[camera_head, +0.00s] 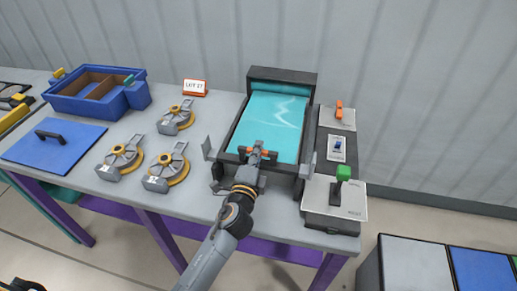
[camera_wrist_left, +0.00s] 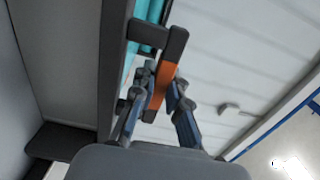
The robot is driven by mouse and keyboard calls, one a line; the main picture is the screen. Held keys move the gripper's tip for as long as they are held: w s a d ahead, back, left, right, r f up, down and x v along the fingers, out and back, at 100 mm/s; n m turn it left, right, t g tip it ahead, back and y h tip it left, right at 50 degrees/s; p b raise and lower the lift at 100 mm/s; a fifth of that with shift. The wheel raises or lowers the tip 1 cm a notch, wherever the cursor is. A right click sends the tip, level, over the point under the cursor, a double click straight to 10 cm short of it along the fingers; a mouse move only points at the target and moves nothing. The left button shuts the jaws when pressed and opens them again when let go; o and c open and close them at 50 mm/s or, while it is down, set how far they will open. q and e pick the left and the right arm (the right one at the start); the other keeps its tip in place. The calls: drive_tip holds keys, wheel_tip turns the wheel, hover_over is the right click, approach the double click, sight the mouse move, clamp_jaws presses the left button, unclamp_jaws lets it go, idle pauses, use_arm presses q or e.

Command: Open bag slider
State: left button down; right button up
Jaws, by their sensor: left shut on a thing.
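The teal bag (camera_head: 272,118) lies in a dark frame (camera_head: 235,118) on the table, with whitish wavy streaks on its surface. A bar with an orange middle (camera_head: 270,154) lies at the frame's near end; it also shows in the left wrist view (camera_wrist_left: 161,78) with dark ends. I take it to be the slider. My left gripper (camera_head: 257,153) is at this bar, its fingers (camera_wrist_left: 158,92) on either side of the orange part and shut on it. The fingers partly hide the bar in the head view. My right gripper is not in view.
A control box (camera_head: 332,222) with a green knob stands right of the frame. Several grey and yellow hook units (camera_head: 120,160), a blue bin (camera_head: 85,106), a blue lid (camera_head: 52,148) and a sign (camera_head: 195,87) are to the left. Thin upright plates (camera_head: 207,147) flank the frame's near end.

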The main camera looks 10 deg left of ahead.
use_arm(q)
drive_tip(key=c, duration=1.6)
unclamp_jaws()
drive_tip(key=s, duration=1.2)
drive_tip(key=shift+a, duration=0.1)
